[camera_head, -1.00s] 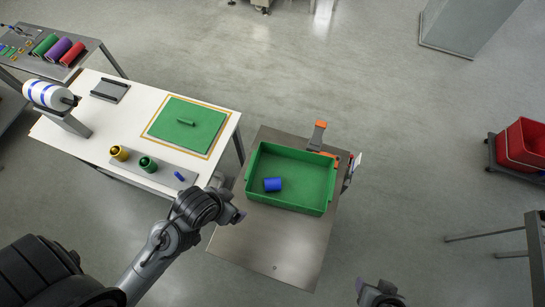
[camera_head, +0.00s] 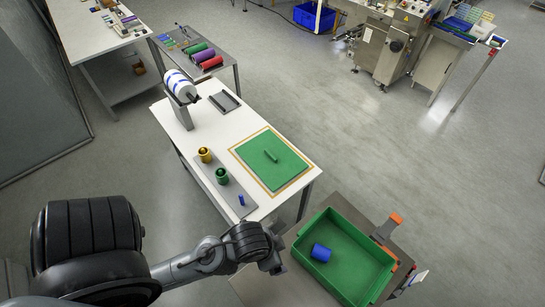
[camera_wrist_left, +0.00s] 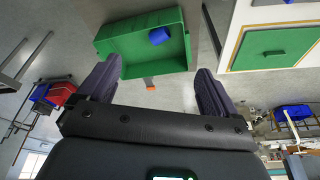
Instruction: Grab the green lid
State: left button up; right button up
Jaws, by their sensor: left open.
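The green lid (camera_head: 284,172) is a flat square panel with a bar handle (camera_head: 271,156) on top. It lies inside a yellow outline on the white table, and in the left wrist view the lid (camera_wrist_left: 272,48) is at the upper right. My left gripper (camera_head: 272,264) is beside the green bin, nearer to me than the lid and apart from it. In the left wrist view its two fingers (camera_wrist_left: 157,82) are spread with nothing between them. My right gripper is not in view.
The green bin (camera_head: 383,275) holds a blue cylinder (camera_head: 321,253) and stands on a metal table right of the white table. Gold (camera_head: 205,155) and green (camera_head: 222,176) cylinders stand on a grey strip left of the lid. A white roll (camera_head: 181,86) sits at the back left.

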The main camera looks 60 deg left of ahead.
pick_arm(q)
jog(key=c, duration=0.8)
